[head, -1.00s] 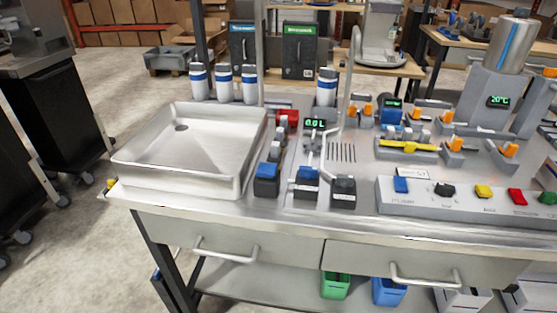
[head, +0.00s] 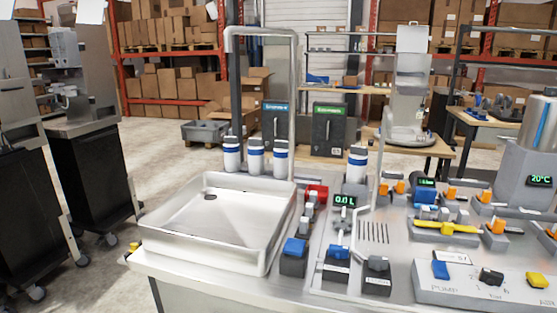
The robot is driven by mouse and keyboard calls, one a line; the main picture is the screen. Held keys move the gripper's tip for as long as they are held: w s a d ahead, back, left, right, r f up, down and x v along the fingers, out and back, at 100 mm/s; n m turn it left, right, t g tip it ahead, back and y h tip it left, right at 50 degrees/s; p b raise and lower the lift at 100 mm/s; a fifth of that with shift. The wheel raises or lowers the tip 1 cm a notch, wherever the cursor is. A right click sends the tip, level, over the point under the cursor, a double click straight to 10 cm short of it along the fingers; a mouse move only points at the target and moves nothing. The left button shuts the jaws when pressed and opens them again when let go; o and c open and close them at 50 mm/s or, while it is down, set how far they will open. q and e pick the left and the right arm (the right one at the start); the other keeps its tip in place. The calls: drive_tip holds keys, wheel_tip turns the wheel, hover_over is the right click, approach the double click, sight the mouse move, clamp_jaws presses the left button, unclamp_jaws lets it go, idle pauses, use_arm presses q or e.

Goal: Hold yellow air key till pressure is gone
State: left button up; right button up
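A yellow key (head: 538,281) sits on the sloped grey key panel (head: 470,284) at the lower right edge of the head view. Its label is too small to read, so I cannot tell if it is the air key. A blue key (head: 440,269) and a black key (head: 491,277) stand to its left on the same panel. A yellow bar-like handle (head: 446,228) lies on fittings behind the panel. No pressure gauge can be made out. Neither of my grippers is in view.
A steel sink tray (head: 215,218) fills the bench's left side. Blue- and black-topped blocks (head: 293,256) stand beside it. A small green display (head: 345,200) is mid-bench, and a 20°C display (head: 540,180) is on the right. White bottles (head: 232,155) stand behind the sink.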

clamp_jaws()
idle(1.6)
